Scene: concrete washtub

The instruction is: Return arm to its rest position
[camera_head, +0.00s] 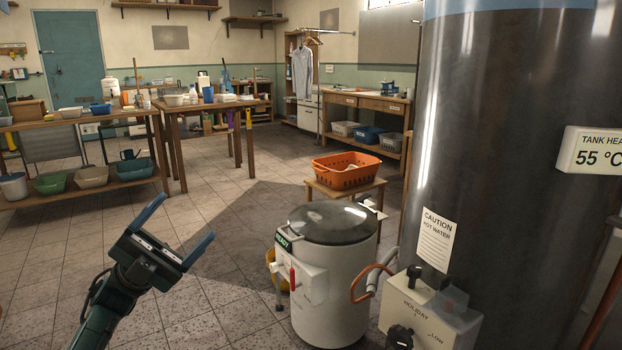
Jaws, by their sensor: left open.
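My left gripper (176,232) is at the lower left of the head view. Its two blue-tipped fingers are spread wide apart with nothing between them. Its dark green arm (98,325) comes up from the bottom edge. The gripper is in the air over the tiled floor, left of a white washtub boiler and apart from it. My right gripper is not in view.
The white boiler (332,275) with a dark lid stands right of the gripper. A big dark tank (500,150) and a control box (425,318) fill the right. An orange basket (345,172) sits on a stool. Tables stand behind; the left floor (240,190) is clear.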

